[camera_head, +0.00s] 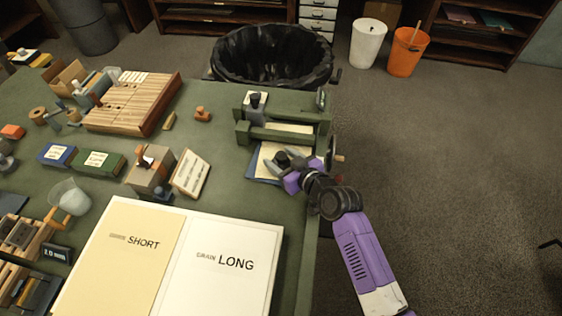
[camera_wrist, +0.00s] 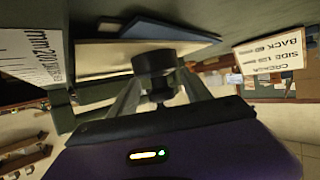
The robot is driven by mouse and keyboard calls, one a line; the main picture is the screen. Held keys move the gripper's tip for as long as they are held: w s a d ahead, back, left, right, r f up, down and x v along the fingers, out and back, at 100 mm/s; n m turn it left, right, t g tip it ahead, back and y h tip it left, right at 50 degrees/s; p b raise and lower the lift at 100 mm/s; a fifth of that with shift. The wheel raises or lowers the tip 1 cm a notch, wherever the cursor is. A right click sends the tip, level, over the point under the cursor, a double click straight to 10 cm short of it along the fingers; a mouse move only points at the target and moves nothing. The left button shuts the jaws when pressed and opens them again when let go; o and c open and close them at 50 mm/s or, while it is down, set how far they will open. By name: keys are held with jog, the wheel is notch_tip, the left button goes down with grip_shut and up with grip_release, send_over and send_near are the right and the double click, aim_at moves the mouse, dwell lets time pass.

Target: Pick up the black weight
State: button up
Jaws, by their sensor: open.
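The black weight (camera_head: 282,157) is a small dark cylinder on the cream and blue sheets (camera_head: 262,163), in front of the green press. In the wrist view the weight (camera_wrist: 154,63) shows as a wide black disc with a narrower knob toward me. My gripper (camera_head: 286,162) is open, with one finger on each side of the weight. In the wrist view my gripper's fingers (camera_wrist: 160,88) flank the knob. I cannot tell whether either finger touches it. The fingers partly hide the weight in the head view.
The green press (camera_head: 285,136) with its side wheel stands just behind. A labelled white block (camera_head: 191,173) lies to the left. The SHORT and LONG folder (camera_head: 222,262) covers the table's front. A black-lined bin (camera_head: 270,55) stands past the table's back edge. The floor on the right is clear.

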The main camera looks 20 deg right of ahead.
jog(key=shift+c, duration=0.5)
jog(key=c, duration=1.1)
grip_shut()
jog(key=shift+s+f, duration=0.15)
jog(key=shift+f, duration=0.1)
jog(key=shift+r, duration=0.1)
